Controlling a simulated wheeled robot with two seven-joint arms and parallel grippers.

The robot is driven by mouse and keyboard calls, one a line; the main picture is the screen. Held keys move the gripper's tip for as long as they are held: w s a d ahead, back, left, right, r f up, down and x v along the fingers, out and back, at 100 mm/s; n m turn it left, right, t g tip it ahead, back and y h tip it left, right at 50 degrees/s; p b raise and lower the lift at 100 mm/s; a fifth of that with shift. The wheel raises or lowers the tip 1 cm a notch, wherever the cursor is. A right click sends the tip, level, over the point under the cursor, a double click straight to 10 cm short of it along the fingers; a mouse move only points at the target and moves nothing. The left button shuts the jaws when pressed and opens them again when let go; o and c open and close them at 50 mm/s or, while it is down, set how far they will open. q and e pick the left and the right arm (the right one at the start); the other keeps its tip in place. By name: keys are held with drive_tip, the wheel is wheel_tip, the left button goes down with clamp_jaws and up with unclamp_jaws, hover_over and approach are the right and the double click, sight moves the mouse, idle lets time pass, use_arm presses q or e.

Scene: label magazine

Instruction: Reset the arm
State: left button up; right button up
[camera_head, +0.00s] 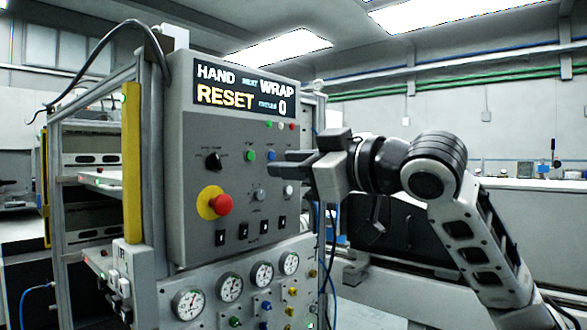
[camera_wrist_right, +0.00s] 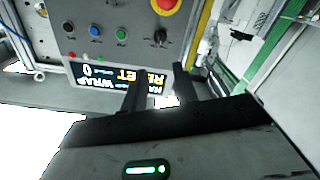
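A grey control panel (camera_head: 235,130) stands in front of me. Its display (camera_head: 243,90) reads HAND, WRAP, a yellow RESET and 0; it shows upside down in the right wrist view (camera_wrist_right: 120,78). Below it are a black knob (camera_head: 213,161), a green button (camera_head: 250,155), a blue button (camera_head: 271,155) and a red mushroom button (camera_head: 221,204) on a yellow disc. My right gripper (camera_head: 275,167) is in front of the panel's right side, fingers pointing left. In the wrist view its two fingers (camera_wrist_right: 160,82) stand apart with nothing between them. My left gripper is out of view.
Several gauges (camera_head: 230,288) and small valves sit on the lower panel. A yellow post (camera_head: 131,148) and a shelf rack (camera_head: 92,180) stand at the left. Cables hang beside the panel's right edge. A long bench (camera_head: 540,185) runs along the back right.

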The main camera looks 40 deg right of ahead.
drive_tip(key=shift+w, duration=0.1)
idle(0.3)
drive_tip(key=w+a+f+m+g+y+p, duration=0.1)
drive_tip(key=w+f, duration=0.3)
drive_tip(key=f, duration=0.3)
drive_tip(key=w+f+g+p, duration=0.1)
drive_tip(key=w+f, duration=0.3)
drive_tip(key=f, duration=0.3)
drive_tip(key=a+f+m+g+p, duration=0.1)
drive_tip(key=a+f, duration=0.1)
drive_tip(key=f, duration=0.7)
drive_tip(key=a+f+g, duration=0.1)
drive_tip(key=a+f, duration=0.2)
drive_tip(key=f, duration=0.7)
use_arm(q)
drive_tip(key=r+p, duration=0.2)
drive_tip(key=p, duration=0.1)
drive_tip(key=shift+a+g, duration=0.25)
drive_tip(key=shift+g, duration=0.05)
use_arm(e)
drive_tip(key=s+a+f+m+g+y, duration=0.1)
drive_tip(key=s+a+f+g, duration=0.2)
drive_tip(key=s+a+f, duration=1.3)
wheel_tip(320, 180, down, 3)
drive_tip(key=shift+s+a+f, duration=0.15)
drive_tip(key=shift+s+a, duration=0.05)
drive_tip(key=shift+s, duration=0.55)
